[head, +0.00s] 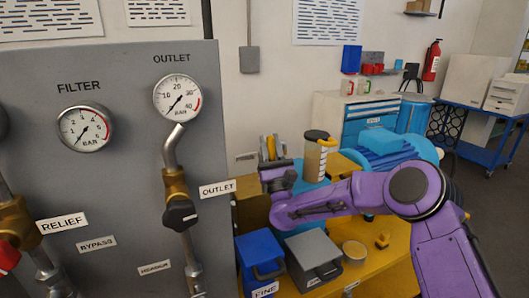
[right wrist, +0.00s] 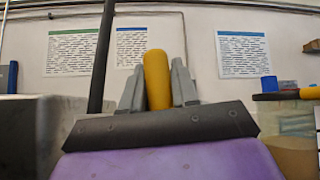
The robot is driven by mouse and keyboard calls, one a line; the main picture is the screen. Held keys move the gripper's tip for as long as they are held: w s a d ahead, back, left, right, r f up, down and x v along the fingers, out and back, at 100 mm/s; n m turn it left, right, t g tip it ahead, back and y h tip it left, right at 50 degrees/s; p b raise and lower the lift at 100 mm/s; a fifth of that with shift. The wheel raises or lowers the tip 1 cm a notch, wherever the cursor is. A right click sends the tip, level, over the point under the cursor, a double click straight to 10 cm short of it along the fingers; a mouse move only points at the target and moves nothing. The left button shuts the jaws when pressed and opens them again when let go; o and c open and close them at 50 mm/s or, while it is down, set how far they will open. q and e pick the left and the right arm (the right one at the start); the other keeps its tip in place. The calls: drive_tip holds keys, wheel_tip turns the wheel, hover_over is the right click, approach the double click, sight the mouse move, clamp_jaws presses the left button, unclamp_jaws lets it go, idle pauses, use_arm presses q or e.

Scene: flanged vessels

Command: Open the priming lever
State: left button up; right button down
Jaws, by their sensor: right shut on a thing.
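My right gripper (head: 272,150) is in the middle of the head view, to the right of the grey panel, with its fingers pointing up. In the right wrist view its two grey fingers close on the sides of a rounded yellow grip (right wrist: 157,80). This grip appears to be the priming lever's handle; no label on it shows. The yellow grip (head: 271,147) shows only as a small piece between the fingers in the head view. The lever's lower part and pivot are hidden by the gripper. My left gripper is not in view.
The grey panel (head: 120,150) with gauges and valves fills the left. Blue (head: 258,252) and grey (head: 312,250) boxes sit below on the yellow bench (head: 385,275). A blue motor-like unit stands behind my forearm.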

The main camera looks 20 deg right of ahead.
drive_tip(key=shift+d+f+m+g+h, duration=0.1)
drive_tip(key=shift+d+m+g+h, duration=0.1)
drive_tip(key=shift+m+h, duration=0.45)
drive_tip(key=shift+d+m+g+h, duration=0.1)
drive_tip(key=shift+d+m+h, duration=0.05)
drive_tip(key=shift+m+h, duration=0.5)
drive_tip(key=c, duration=0.9)
unclamp_jaws()
drive_tip(key=shift+d, duration=0.1)
drive_tip(key=shift+c, duration=0.2)
drive_tip(key=b+v, duration=0.5)
drive_tip(key=v, duration=0.5)
drive_tip(key=shift+s+f, duration=0.15)
drive_tip(key=shift+f, duration=0.05)
